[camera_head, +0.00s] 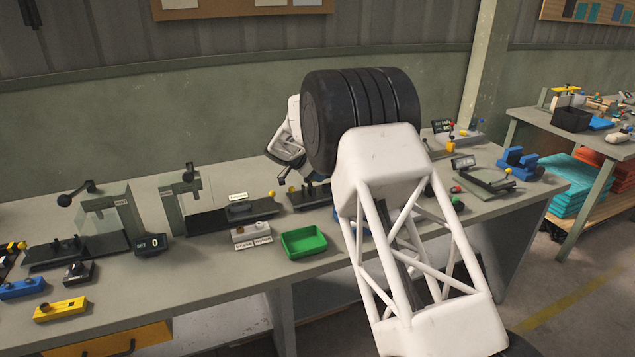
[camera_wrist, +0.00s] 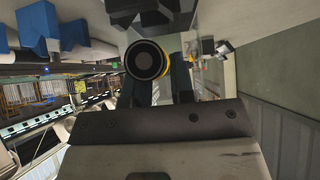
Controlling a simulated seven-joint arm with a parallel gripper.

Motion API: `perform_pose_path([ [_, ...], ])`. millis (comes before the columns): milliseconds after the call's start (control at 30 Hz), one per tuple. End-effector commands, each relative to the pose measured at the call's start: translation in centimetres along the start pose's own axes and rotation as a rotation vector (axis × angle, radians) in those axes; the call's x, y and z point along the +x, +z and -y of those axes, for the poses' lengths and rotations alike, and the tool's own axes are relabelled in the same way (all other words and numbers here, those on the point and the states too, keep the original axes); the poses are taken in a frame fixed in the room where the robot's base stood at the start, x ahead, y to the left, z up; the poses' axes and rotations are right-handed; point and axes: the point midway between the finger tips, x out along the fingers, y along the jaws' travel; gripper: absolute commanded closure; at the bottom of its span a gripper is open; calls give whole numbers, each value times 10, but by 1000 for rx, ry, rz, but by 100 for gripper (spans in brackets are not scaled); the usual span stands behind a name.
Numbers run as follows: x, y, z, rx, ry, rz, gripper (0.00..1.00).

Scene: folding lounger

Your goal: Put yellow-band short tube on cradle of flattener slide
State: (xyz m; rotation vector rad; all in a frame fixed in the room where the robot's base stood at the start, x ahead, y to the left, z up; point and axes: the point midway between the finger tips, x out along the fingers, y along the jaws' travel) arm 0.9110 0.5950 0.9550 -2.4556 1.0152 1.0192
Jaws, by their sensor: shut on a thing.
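My gripper (camera_head: 285,160) is raised over the rear middle of the bench, partly covered by my own arm. In the wrist view its dark fingers (camera_wrist: 158,78) are shut on the yellow-band short tube (camera_wrist: 147,60). The tube's dark round end faces the camera, and a yellow edge shows along its right side. I cannot make out the tube in the head view. A black slide unit (camera_head: 235,213) with a raised block and yellow knob sits left of my gripper. Another dark unit (camera_head: 308,196) stands just below it, partly hidden. I cannot tell which is the flattener slide.
A green tray (camera_head: 304,242) and a small grey block (camera_head: 251,232) sit in front. A blue fixture (camera_head: 519,163) is at right. The front bench edge is fairly clear.

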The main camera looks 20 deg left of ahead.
Motion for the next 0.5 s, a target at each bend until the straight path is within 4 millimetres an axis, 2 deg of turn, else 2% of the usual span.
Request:
perform_pose_path([
  [200,16,16,0,-1,2,0,100],
  [500,19,19,0,0,1,0,100],
])
